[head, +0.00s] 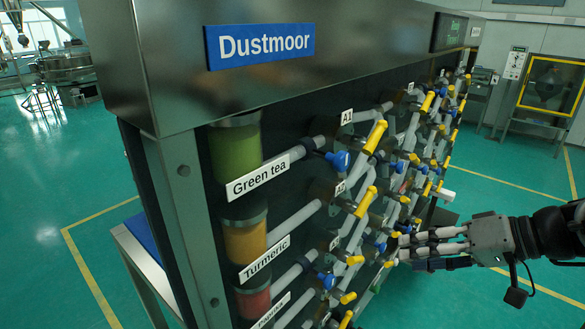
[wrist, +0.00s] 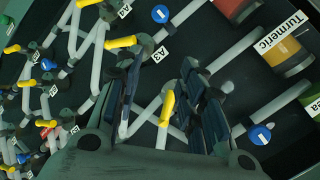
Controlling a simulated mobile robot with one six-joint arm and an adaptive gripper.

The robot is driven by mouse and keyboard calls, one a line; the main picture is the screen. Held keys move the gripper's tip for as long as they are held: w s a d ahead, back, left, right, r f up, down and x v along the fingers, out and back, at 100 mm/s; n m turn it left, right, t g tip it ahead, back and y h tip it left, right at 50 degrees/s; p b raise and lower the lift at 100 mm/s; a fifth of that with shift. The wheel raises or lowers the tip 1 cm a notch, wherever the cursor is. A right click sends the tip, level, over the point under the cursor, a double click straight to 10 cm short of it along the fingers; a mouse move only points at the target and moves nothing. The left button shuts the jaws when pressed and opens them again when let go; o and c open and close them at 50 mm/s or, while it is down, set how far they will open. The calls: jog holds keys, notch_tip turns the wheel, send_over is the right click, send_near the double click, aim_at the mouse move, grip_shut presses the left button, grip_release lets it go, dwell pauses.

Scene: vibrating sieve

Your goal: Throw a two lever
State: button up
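The panel carries rows of yellow-handled levers on grey pipes. In the head view, a small label (head: 340,188), too small to read surely, sits in the second row below A1, and a yellow lever (head: 366,201) stands just right of it. My gripper (head: 400,245) reaches in from the right with its fingers pointing at the panel. In the wrist view my gripper (wrist: 167,90) is open, its two dark fingers apart. A yellow lever (wrist: 167,108) shows in the gap between them. I cannot tell whether they touch it, or surely which label it belongs to.
Blue valves (head: 338,160) and neighbouring yellow levers (head: 375,137) crowd the panel around my gripper. Jars labelled Green tea (head: 236,150) and Turmeric (head: 245,240) stand at the panel's left. The green floor (head: 510,190) to the right is mostly clear.

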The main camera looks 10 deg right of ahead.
jog(key=d+r+m+t+y, duration=0.1)
jog(key=d+r+t, duration=0.4)
jog(key=d+r, duration=0.1)
jog(key=b+x, duration=0.2)
jog(key=x, duration=1.5)
jog(key=shift+s+a+f+b, duration=0.2)
jog(key=shift+a+f+b, duration=0.1)
jog(key=shift+c, duration=0.5)
jog(key=shift+s, duration=0.1)
grip_shut()
